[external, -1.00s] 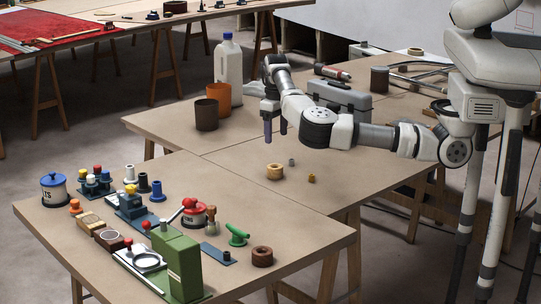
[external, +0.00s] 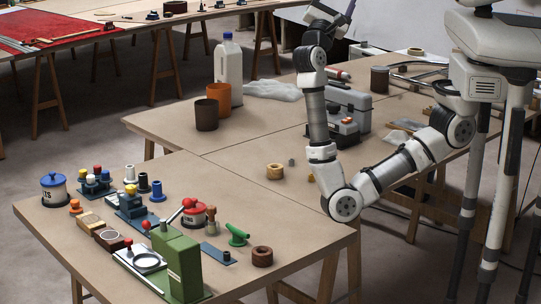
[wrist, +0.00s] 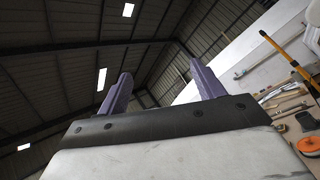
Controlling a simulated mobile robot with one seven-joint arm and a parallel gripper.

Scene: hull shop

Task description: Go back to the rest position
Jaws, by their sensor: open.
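My gripper (wrist: 160,90) points up toward the roof in the wrist view, its two purple fingers apart with nothing between them. In the external view my gripper (external: 349,12) is at the top edge, partly cut off by the frame. My arm is folded, with the elbow low by the table's right corner and the forearm standing upright. The gripper is high above the tables and touches nothing.
A grey toolbox (external: 348,105) stands behind my forearm. A white jug (external: 228,60), an orange cup (external: 220,98) and a brown cup (external: 206,115) stand left of it. A wooden ring (external: 275,171) lies near the arm. The front table (external: 300,235) holds a green press (external: 177,262) and several small parts.

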